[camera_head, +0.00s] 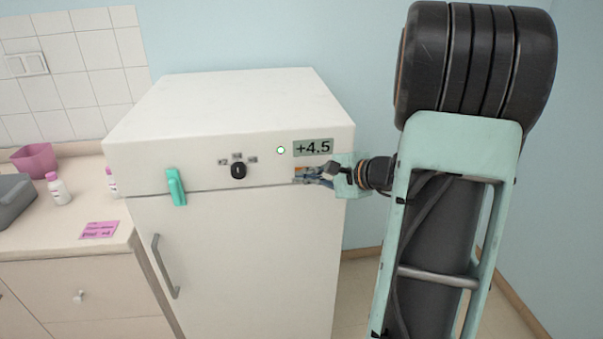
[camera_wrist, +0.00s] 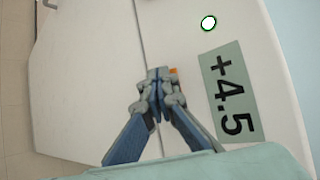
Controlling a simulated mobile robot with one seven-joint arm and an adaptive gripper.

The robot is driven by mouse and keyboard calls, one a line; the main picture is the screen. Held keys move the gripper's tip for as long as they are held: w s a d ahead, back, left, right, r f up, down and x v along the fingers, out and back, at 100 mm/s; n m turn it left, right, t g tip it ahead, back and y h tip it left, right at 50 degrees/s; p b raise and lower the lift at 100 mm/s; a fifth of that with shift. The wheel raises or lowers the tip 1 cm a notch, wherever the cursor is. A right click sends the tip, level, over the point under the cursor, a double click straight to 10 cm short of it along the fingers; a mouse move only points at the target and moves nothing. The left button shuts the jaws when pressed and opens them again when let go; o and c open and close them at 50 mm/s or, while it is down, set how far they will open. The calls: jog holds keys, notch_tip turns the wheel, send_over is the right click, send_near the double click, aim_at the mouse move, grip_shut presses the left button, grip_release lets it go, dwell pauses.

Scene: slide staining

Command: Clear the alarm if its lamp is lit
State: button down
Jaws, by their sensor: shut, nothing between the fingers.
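The white fridge (camera_head: 235,240) has a panel with a display (camera_head: 313,147) reading +4.5. A small round lamp (camera_head: 281,150) beside the display has a bright white centre and a green rim; it also shows in the wrist view (camera_wrist: 208,23). A small orange patch (camera_head: 299,171) sits below the display, partly hidden by my fingers. My gripper (camera_head: 312,174) is shut and empty, its tips at the patch. In the wrist view the shut fingertips (camera_wrist: 160,73) are beside the orange patch (camera_wrist: 173,71). I cannot tell whether they touch it.
A black knob (camera_head: 238,170) with small labels and a teal latch (camera_head: 176,187) are on the fridge front, with a grey door handle (camera_head: 166,266) below. A counter (camera_head: 50,228) at left holds a pink bin (camera_head: 36,161), white bottles and a pink note (camera_head: 100,230).

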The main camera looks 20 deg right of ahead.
jog(key=shift+s, duration=0.15)
jog(key=shift+s+a+b, duration=0.2)
jog(key=shift+s+b, duration=0.3)
jog(key=shift+s, duration=0.05)
jog(key=shift+s, duration=0.1)
jog(key=s+b, duration=0.1)
jog(key=s, duration=0.1)
jog(key=s+a, duration=0.1)
jog(key=s, duration=0.1)
jog(key=shift+s+a+b, duration=0.2)
jog(key=shift+s+b, duration=0.1)
jog(key=shift+b, duration=0.05)
dwell(0.7)
